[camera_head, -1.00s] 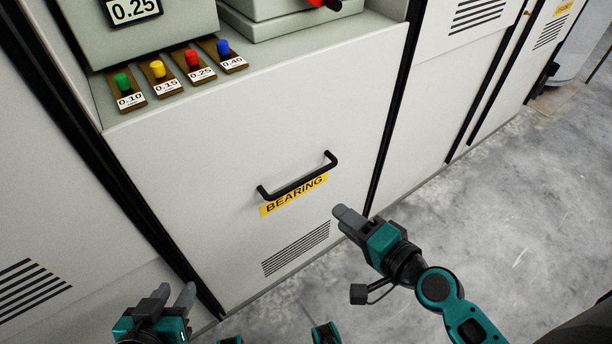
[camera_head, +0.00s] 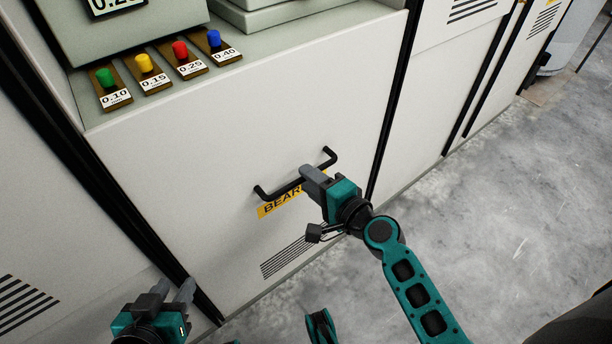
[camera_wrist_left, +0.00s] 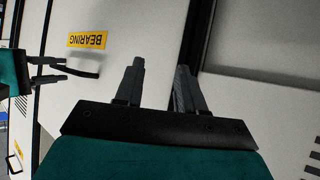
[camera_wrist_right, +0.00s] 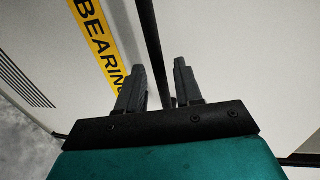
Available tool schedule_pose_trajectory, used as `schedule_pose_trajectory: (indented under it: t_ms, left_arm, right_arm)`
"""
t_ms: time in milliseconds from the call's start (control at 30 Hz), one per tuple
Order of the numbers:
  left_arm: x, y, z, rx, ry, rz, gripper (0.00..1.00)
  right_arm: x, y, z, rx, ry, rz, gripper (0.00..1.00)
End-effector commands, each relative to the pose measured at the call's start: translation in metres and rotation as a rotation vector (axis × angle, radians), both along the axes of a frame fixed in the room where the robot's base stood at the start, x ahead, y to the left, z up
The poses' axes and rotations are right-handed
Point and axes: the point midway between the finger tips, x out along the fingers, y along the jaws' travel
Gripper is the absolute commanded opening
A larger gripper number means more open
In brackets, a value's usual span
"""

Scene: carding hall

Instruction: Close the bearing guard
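The bearing guard (camera_head: 220,150) is a pale panel with a black bar handle (camera_head: 268,194) and a yellow BEARING label (camera_head: 275,204). It stands upright in the machine front; I cannot tell whether it is fully flush. My right gripper (camera_head: 309,173) is at the right half of the handle. In the right wrist view its fingers (camera_wrist_right: 164,68) are apart, with the dark bar (camera_wrist_right: 148,30) running between them, nearer the left finger. My left gripper (camera_head: 174,288) is open and empty, low at the left, in front of the machine. The left wrist view shows the label (camera_wrist_left: 87,40) too.
A ledge above the guard holds green, yellow, red and blue knobbed gauges (camera_head: 145,70) and a grey display box (camera_head: 120,30). Black vertical strips (camera_head: 392,105) edge the panel. Grey floor (camera_head: 500,210) is free at the right.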

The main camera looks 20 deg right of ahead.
Motion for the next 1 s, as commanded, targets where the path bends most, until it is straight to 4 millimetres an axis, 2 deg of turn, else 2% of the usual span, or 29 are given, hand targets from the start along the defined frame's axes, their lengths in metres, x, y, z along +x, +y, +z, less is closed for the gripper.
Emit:
schedule_pose_trajectory:
  t_ms: [200,533,900,1000]
  left_arm:
    - [0.0,0.0,-0.002,0.001,0.004,-0.001,0.39]
    - [0.001,-0.002,0.001,-0.003,-0.001,-0.004,0.39]
    - [0.001,-0.003,0.002,-0.006,-0.004,-0.006,0.39]
    - [0.001,-0.003,0.002,-0.006,-0.005,-0.006,0.39]
  right_arm:
    - [0.018,0.006,-0.004,0.0,0.0,-0.001,0.35]
    - [0.019,0.007,-0.005,-0.001,0.001,-0.001,0.34]
    - [0.019,0.007,-0.005,-0.001,0.001,0.0,0.0]
    - [0.019,0.007,-0.005,-0.001,0.001,0.0,0.0]
